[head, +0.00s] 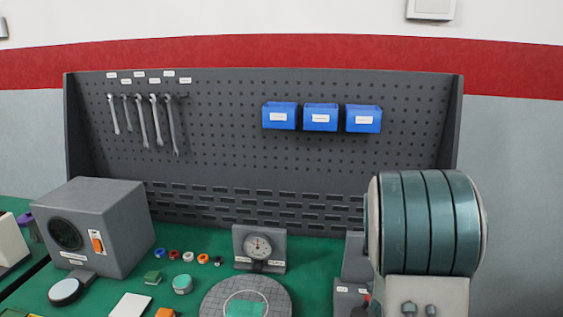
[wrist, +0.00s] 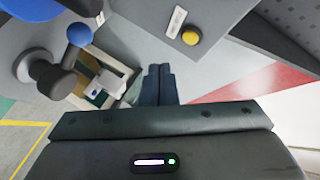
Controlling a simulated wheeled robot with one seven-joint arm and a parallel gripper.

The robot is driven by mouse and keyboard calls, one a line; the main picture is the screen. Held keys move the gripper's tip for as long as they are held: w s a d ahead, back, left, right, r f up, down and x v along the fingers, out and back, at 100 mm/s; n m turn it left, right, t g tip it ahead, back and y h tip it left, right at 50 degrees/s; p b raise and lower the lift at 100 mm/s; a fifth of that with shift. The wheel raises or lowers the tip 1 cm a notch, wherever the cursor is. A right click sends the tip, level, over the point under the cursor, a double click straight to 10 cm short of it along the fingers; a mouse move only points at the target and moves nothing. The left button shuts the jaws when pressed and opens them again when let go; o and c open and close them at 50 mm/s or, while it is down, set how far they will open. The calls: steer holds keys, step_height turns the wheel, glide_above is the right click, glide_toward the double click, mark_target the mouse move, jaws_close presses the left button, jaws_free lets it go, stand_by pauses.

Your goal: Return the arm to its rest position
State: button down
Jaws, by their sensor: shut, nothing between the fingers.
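My gripper (wrist: 160,69) shows in the wrist view with its two dark fingers together, shut and empty. The fingers point away from the dark gripper body at the bottom of that view. They touch nothing that I can see. In the head view my gripper does not show. A large teal-banded cylinder with pale ends fills the right side of the head view; I cannot tell whether it is part of my arm.
A green bench (head: 212,240) holds a grey box (head: 115,215), a dial gauge (head: 258,248), a round plate (head: 215,300) and several small rings. A pegboard (head: 230,140) stands behind. The wrist view shows a yellow button (wrist: 190,37) and a blue ball (wrist: 80,34).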

steer(key=a+r+n+y, duration=0.2)
steer(key=a+n+y, duration=0.8)
steer(key=a, duration=0.8)
steer(key=s+a+r+n+g, duration=0.1)
steer(key=s+a+n+g, duration=0.1)
steer(key=s+n, duration=0.2)
steer(key=s+a+r+n+g+y, duration=0.1)
steer(key=s+a+n, duration=0.2)
steer(key=s, duration=0.5)
steer(key=s+a+r+n+g, duration=0.1)
steer(key=s+a+n+g, duration=0.1)
steer(key=s+n, duration=0.3)
steer(key=shift+s+a+r+g+y, duration=0.3)
steer(key=shift+s+a+y, duration=0.1)
steer(key=shift+s+a, duration=0.35)
